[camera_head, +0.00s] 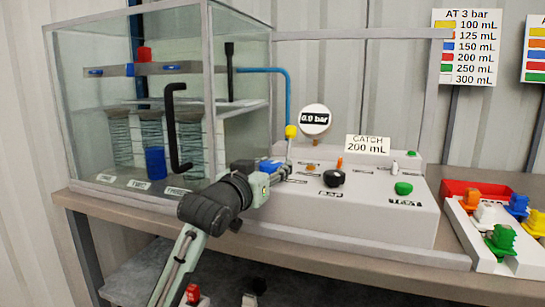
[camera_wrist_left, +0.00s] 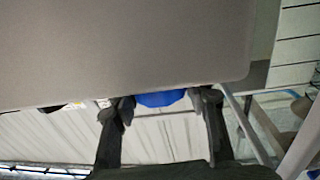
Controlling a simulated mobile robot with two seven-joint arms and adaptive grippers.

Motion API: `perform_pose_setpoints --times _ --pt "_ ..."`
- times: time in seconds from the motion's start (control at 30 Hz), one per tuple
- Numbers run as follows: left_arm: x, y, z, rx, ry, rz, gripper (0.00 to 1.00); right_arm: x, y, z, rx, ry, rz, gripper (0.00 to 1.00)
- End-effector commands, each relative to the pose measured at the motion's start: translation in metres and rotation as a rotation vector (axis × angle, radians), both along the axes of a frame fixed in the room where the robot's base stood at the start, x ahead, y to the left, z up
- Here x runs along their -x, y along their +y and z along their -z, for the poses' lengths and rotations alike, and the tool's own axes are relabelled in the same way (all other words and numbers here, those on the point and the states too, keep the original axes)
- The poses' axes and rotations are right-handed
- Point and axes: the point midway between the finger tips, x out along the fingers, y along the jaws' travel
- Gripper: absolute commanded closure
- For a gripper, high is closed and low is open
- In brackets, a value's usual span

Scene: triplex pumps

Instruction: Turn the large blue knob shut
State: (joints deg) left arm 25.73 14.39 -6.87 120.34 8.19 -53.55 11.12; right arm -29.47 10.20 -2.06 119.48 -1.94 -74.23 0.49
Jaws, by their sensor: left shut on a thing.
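The large blue knob (camera_head: 268,165) is on the left part of the white sloped console (camera_head: 350,217), partly hidden by my left gripper. My left gripper (camera_head: 284,172) reaches in from the front left and is shut on the knob. In the left wrist view the blue knob (camera_wrist_left: 160,98) sits between the two dark fingertips, with a finger on each side. How far the knob is turned cannot be seen. My right gripper is not in view.
A glass tank (camera_head: 95,130) with a black crank handle (camera_head: 176,130) stands left of the console. A round gauge (camera_head: 314,119) reads 0.0 bar. A black knob (camera_head: 333,179) and a green button (camera_head: 403,188) are to the right. A white tray (camera_head: 488,262) holds coloured parts.

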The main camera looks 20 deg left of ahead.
Motion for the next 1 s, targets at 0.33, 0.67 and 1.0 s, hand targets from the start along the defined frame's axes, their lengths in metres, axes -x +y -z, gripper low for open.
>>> perform_pose_setpoints --times 0.33,0.67,1.0 --pt "0.0 -0.002 0.0 0.008 0.005 -0.218 0.85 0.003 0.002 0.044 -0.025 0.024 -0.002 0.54" --pt "0.0 0.0 0.001 0.003 0.002 -0.317 0.85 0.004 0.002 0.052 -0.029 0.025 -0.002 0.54" --pt "0.0 0.001 0.001 0.0 0.002 -0.326 0.86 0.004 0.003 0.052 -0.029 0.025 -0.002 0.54"
